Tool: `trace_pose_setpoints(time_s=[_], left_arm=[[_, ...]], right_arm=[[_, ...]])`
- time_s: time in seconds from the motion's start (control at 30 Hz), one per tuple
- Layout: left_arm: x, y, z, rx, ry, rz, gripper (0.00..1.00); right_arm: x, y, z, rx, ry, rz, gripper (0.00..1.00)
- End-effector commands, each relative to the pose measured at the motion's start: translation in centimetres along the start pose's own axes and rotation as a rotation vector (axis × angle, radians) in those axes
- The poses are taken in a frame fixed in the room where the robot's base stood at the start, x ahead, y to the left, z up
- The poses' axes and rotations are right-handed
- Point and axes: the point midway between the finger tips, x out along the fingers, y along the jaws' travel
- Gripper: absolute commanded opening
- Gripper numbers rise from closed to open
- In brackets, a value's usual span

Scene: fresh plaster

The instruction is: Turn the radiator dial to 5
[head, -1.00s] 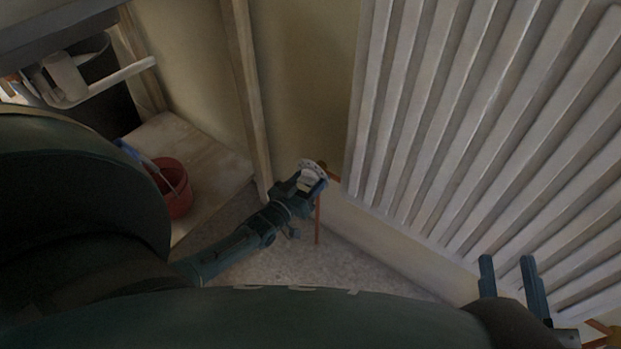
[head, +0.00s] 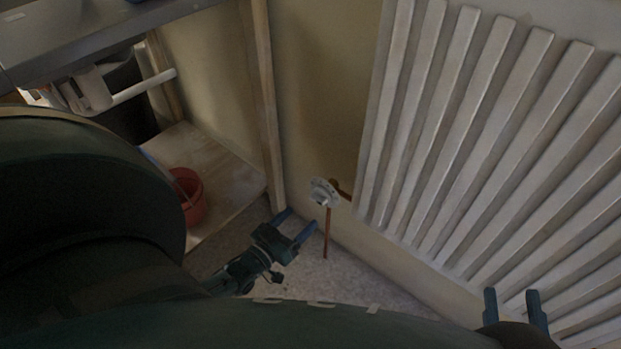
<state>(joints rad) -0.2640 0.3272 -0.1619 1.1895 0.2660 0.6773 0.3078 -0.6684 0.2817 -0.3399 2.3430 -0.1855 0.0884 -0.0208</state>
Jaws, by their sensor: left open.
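The radiator dial (head: 323,193) is a small white round knob on a valve at the lower left corner of the white radiator (head: 470,130). A copper pipe runs down from it. My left gripper (head: 299,225) is open and empty, just below and left of the dial, apart from it. Its two fingers point up and right towards the wall. The numbers on the dial are too small to read. My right gripper (head: 512,305) is at the lower right in front of the radiator, its two fingers spread apart with nothing between them.
A red bucket (head: 190,198) stands on a wooden shelf board (head: 225,165) at the left. A wooden post (head: 264,110) rises left of the dial. A grey worktop (head: 90,40) is at the upper left. Bare floor (head: 330,290) lies below the pipe.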

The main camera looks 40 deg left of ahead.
Motion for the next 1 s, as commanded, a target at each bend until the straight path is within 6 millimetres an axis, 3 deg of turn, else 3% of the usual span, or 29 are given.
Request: trace_pose_setpoints(time_s=[0.1,0.27,1.0], left_arm=[[-1.8,0.0,-0.1,0.001,-0.002,0.0,0.67],[-2.8,0.0,0.0,0.001,-0.001,0.0,0.67],[-2.8,0.0,0.1,0.001,-0.001,0.0,0.67]], right_arm=[[-0.2,0.0,0.0,-0.007,-0.009,0.002,0.36],[-0.2,-0.1,0.2,-0.011,-0.012,0.004,0.36],[-0.1,0.1,0.0,-0.018,-0.008,0.002,0.36]])
